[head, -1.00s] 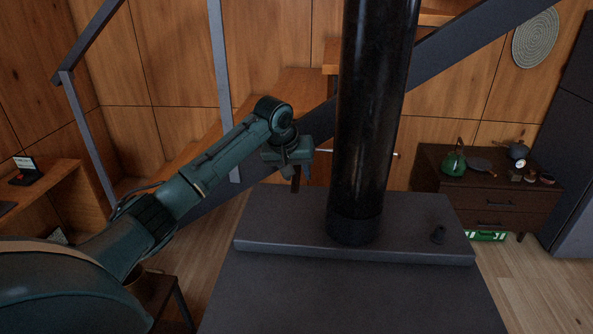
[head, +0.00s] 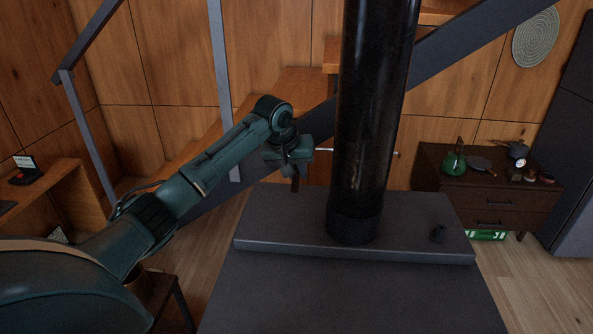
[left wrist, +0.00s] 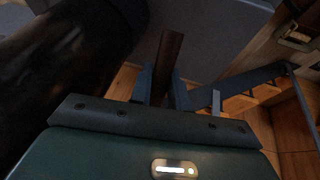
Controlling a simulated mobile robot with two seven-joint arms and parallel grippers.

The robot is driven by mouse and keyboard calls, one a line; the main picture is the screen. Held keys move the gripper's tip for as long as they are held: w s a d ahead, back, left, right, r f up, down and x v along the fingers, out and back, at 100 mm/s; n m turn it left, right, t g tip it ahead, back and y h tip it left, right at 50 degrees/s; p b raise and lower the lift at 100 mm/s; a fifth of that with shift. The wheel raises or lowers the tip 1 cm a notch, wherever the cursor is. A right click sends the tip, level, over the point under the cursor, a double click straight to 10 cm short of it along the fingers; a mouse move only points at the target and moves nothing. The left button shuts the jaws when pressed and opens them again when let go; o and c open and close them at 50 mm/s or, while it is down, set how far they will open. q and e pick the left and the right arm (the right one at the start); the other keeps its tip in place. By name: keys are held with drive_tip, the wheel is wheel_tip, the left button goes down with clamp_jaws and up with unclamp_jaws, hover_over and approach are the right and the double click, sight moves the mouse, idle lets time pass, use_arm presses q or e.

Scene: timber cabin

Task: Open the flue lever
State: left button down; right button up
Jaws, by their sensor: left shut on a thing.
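The black flue pipe (head: 375,110) rises from the stove top, and its dark side also fills the left of the left wrist view (left wrist: 50,80). My left gripper (head: 297,172) is just left of the pipe, above the stove's back left part. It is shut on a dark brown bar, which I take to be the flue lever's handle (left wrist: 170,58); the bar runs between the two fingers in the left wrist view. In the head view only a short end of it (head: 295,185) shows below the fingers. My right gripper is not in view.
A staircase with a dark stringer (head: 470,35) passes behind the pipe. A brown cabinet (head: 480,200) with a green kettle (head: 454,163) stands at back right.

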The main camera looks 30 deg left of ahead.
use_arm(q)
drive_tip(key=shift+f, duration=0.1)
drive_tip(key=w+f+t+y+b, duration=0.1)
drive_tip(key=t, duration=0.1)
drive_tip(key=f+t+b, duration=0.1)
drive_tip(key=t, duration=0.1)
drive_tip(key=w+a+t+y+b, duration=0.1)
drive_tip(key=t, duration=0.1)
drive_tip(key=shift+w+f+m+t+y+b, duration=0.3)
drive_tip(key=shift+f+m+b, duration=0.05)
drive_tip(key=shift+f+m, duration=0.05)
idle(0.3)
drive_tip(key=c, duration=1.4)
unclamp_jaws()
drive_tip(key=shift+a, duration=0.1)
drive_tip(key=b+v, duration=0.1)
drive_tip(key=v, duration=1.2)
drive_tip(key=shift+s+r, duration=0.1)
